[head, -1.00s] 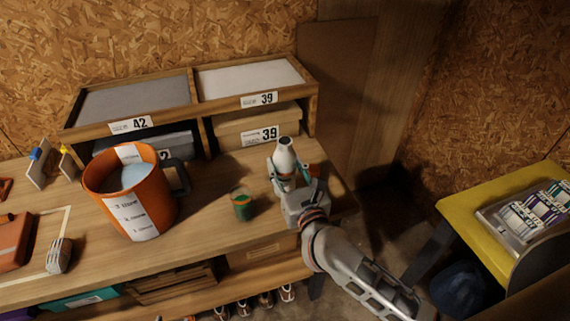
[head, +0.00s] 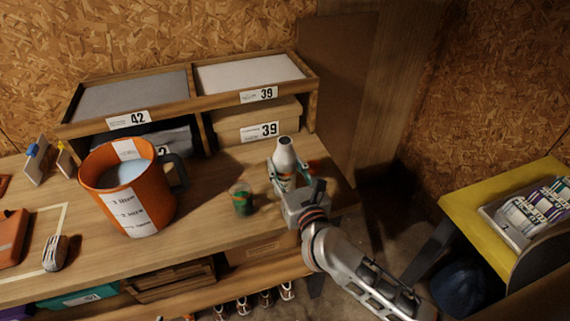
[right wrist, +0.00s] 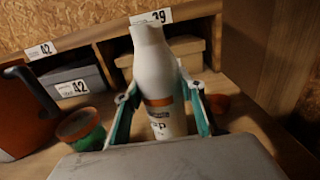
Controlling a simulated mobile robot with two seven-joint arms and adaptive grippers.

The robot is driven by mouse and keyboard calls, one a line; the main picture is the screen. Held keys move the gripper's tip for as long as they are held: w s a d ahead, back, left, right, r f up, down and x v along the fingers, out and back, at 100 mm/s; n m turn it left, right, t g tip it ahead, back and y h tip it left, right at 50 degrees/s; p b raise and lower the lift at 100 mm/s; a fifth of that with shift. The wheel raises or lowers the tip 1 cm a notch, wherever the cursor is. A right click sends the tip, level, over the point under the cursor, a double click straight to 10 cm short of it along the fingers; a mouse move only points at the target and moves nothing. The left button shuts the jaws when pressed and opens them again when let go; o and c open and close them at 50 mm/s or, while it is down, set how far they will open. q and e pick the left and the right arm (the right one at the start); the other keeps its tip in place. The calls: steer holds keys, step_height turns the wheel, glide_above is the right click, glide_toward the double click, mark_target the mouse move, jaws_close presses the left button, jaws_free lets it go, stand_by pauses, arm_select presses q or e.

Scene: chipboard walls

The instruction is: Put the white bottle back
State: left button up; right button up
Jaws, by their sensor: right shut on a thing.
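The white bottle (head: 284,154) stands upright at the right end of the wooden bench, in front of the box labelled 39. In the right wrist view the bottle (right wrist: 154,75) has an orange band and a label. My right gripper (head: 287,178) is around the bottle's body, with a teal-lined finger on each side, and is shut on it. The right gripper also shows in the right wrist view (right wrist: 160,112). The bottle's base is partly hidden, so I cannot tell whether it touches the bench. My left gripper is not in view.
A large orange jug (head: 128,190) is further left. A wooden shelf unit (head: 205,118) with boxes stands behind. A small orange object (right wrist: 219,103) lies right of the bottle. A yellow table (head: 470,230) is at far right.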

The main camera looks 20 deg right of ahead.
steer(key=o, duration=1.6)
steer(key=shift+f, duration=0.1)
steer(key=shift+s, duration=0.5)
steer(key=s+a+n+t+y, duration=0.1)
steer(key=s+a+n+y, duration=0.15)
steer(key=s+n, duration=1.1)
steer(key=s+d+f+n+g, duration=0.2)
steer(key=s+f+n, duration=0.1)
steer(key=f+n, duration=0.5)
steer(key=s+d+f+n+g, duration=0.2)
steer(key=f+n+g, duration=0.1)
steer(key=f+n, duration=0.5)
steer(key=s+d+f+n+g, duration=0.1)
steer(key=s+f+n+g, duration=0.2)
steer(key=f+n, duration=0.6)
steer(key=shift+s+d+n, duration=0.3)
steer(key=shift+d+n, duration=0.1)
steer(key=shift+n, duration=0.35)
